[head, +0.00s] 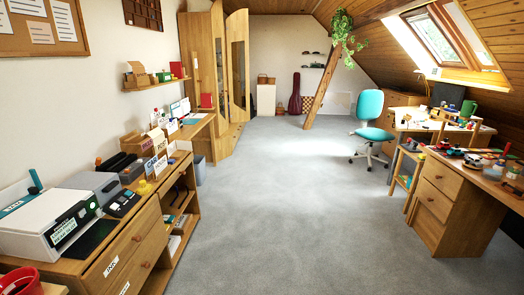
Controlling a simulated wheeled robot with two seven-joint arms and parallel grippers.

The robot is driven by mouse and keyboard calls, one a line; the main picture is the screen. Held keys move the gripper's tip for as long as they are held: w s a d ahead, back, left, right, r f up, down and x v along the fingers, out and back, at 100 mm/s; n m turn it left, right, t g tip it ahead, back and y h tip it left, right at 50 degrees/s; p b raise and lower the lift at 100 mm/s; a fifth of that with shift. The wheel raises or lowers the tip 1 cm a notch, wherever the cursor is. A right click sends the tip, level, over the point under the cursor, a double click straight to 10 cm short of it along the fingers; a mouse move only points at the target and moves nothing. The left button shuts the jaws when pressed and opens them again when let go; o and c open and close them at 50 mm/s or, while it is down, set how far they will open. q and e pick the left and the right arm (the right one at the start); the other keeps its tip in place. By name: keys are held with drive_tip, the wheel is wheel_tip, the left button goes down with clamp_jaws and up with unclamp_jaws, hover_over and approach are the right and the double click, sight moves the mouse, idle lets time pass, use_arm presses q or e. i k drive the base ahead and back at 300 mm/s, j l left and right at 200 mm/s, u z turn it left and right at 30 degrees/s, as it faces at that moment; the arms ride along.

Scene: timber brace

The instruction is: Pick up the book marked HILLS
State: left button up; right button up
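No book that I can read as HILLS shows in the head view. Small book-like items (180,222) lie on the open shelves of the wooden cabinet (130,245) at the left, too small to read. Neither of my grippers is in view.
A printer (45,225) and small boxes crowd the left cabinet top. A wide grey carpet (260,200) is clear in the middle. A slanted timber brace (322,88) and a teal swivel chair (370,118) stand farther back. A cluttered wooden desk (455,185) is at the right.

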sight(205, 98)
drive_tip(key=i, duration=3.25)
drive_tip(key=i+l+u, duration=0.1)
drive_tip(key=i, duration=1.5)
drive_tip(key=i+l, duration=0.15)
drive_tip(key=i, duration=1.45)
drive_tip(key=i+l+u, duration=0.15)
drive_tip(key=i+u, duration=0.35)
drive_tip(key=i+l+u, duration=0.45)
drive_tip(key=i, duration=0.2)
drive_tip(key=i+l+u, duration=0.5)
